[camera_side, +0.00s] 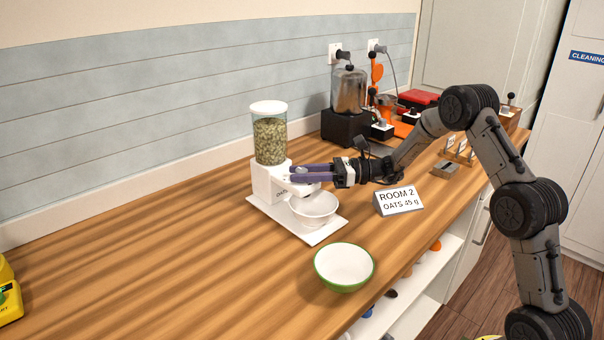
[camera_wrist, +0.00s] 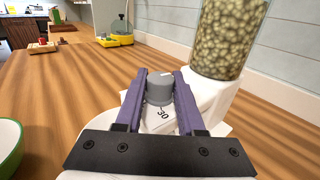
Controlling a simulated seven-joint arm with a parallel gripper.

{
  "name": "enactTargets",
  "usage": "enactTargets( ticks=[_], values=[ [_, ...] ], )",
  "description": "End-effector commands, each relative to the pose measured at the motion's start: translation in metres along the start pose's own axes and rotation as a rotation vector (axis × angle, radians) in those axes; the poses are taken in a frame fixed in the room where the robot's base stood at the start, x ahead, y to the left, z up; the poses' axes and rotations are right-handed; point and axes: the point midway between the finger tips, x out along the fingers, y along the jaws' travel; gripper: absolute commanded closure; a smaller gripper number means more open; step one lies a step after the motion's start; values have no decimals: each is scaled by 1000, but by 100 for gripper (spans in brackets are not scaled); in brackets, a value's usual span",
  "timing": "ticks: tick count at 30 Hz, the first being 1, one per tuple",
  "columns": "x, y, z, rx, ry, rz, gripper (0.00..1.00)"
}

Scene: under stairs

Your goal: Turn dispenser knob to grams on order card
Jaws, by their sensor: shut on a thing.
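The dispenser (camera_side: 268,184) is white, with a clear hopper (camera_side: 270,140) full of oats, and stands on a white base plate (camera_side: 327,234). Its grey knob (camera_wrist: 160,88) sits between my two purple fingers in the wrist view. My gripper (camera_wrist: 160,92) is shut on the knob. A "30" mark (camera_wrist: 163,114) shows beside the knob; other marks are hidden by the fingers. The knob has a light pointer line, but its exact reading cannot be told. The order card (camera_side: 398,200) reads "ROOM 2 OATS 45 g". A white bowl (camera_side: 312,210) stands under the spout.
A white bowl with a green rim (camera_side: 344,268) stands near the front edge. A yellow device (camera_side: 9,292) is at the far left. A dark-based appliance (camera_side: 348,105) and several small items stand at the back right.

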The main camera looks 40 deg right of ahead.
Motion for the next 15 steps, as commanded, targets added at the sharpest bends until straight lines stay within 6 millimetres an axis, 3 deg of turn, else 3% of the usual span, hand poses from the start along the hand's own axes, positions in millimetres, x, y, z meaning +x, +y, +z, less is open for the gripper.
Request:
enactTargets(
  ticks=[15],
  values=[
    [1, 3, 0, 2, 1, -419, 100]
  ],
)
